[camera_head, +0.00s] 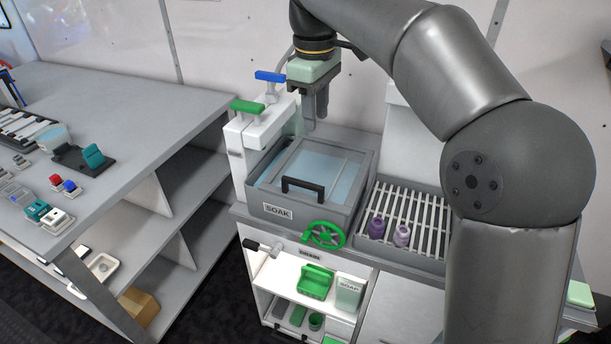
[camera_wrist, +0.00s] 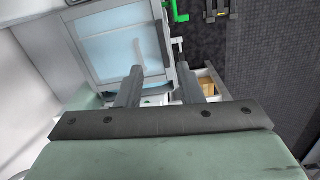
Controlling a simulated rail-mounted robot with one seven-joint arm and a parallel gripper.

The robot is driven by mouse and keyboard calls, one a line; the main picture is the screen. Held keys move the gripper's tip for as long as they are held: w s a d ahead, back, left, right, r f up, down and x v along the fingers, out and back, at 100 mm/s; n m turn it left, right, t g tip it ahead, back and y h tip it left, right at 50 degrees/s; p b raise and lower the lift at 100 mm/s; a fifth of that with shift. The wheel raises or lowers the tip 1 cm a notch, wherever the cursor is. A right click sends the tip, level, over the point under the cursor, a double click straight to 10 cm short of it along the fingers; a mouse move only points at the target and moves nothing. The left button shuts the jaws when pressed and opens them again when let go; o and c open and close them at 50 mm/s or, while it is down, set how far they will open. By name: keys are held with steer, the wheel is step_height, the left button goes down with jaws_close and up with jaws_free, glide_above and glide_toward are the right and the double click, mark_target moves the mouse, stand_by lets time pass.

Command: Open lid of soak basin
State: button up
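The soak basin (camera_head: 262,205) is a grey box with a SOAK label on its front. Its lid (camera_head: 325,172) has a grey frame and a clear bluish panel and lies flat over the basin. A black bar handle (camera_head: 302,187) sits at the lid's front edge. My gripper (camera_head: 316,108) hangs above the basin's back edge, apart from the lid and handle. In the wrist view the fingers (camera_wrist: 158,88) are spread with nothing between them.
A green-handled tap (camera_head: 248,107) and a blue-handled tap (camera_head: 270,77) stand at the basin's back left. A green valve wheel (camera_head: 324,235) is on the front below. A cluttered table (camera_head: 120,120) stands left.

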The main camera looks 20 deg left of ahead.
mark_target(303, 182)
steer(key=shift+n, duration=0.6)
steer(key=a+f, duration=0.1)
steer(key=f, duration=0.4)
steer(key=f+b, duration=0.1)
steer(key=f, duration=0.5)
steer(key=a+f+b, duration=0.1)
steer(key=f, duration=0.5)
steer(key=shift+w+a, duration=0.35)
steer(key=shift+r, duration=0.1)
jaws_close()
